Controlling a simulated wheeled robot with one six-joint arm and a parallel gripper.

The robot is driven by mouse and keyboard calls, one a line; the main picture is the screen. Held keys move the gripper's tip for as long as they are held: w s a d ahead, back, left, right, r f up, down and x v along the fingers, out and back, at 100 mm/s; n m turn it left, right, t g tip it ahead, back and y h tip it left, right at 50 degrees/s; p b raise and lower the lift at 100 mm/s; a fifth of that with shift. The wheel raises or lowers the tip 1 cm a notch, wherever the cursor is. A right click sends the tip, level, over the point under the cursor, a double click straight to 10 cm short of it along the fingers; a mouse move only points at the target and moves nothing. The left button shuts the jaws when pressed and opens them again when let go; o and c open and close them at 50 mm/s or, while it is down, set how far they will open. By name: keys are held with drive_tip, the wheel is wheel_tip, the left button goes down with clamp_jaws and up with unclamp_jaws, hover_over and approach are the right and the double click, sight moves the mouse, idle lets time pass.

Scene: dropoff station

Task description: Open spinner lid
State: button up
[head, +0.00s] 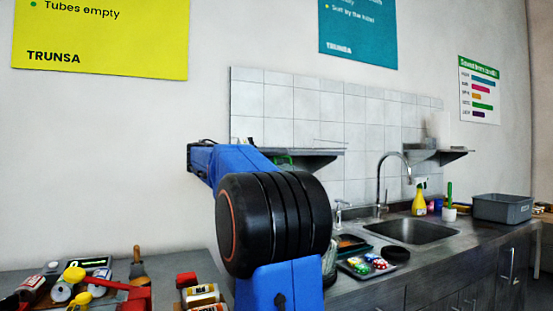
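I cannot make out a spinner or its lid in the head view. My blue and black arm fills the middle of the picture and hides part of the bench and wall behind it. My gripper does not show, so I cannot see what it is near or whether it holds anything.
A grey bench (170,268) at lower left carries a device with a lit display (88,263), red racks and several small bottles (200,296). At right, a counter has a sink (412,231), a tray of coloured items (372,266), a yellow spray bottle (418,202) and a grey bin (503,208).

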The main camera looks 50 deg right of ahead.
clamp_jaws()
drive_tip(key=shift+m, duration=0.7)
drive_tip(key=s, duration=0.1)
drive_tip(key=s+a, duration=0.1)
drive_tip(key=s, duration=0.1)
drive_tip(key=s+a, duration=0.1)
drive_tip(key=shift+s+a+r, duration=0.25)
drive_tip(key=shift+s, duration=0.05)
unclamp_jaws()
drive_tip(key=shift+a, duration=0.1)
drive_tip(key=v, duration=1.7)
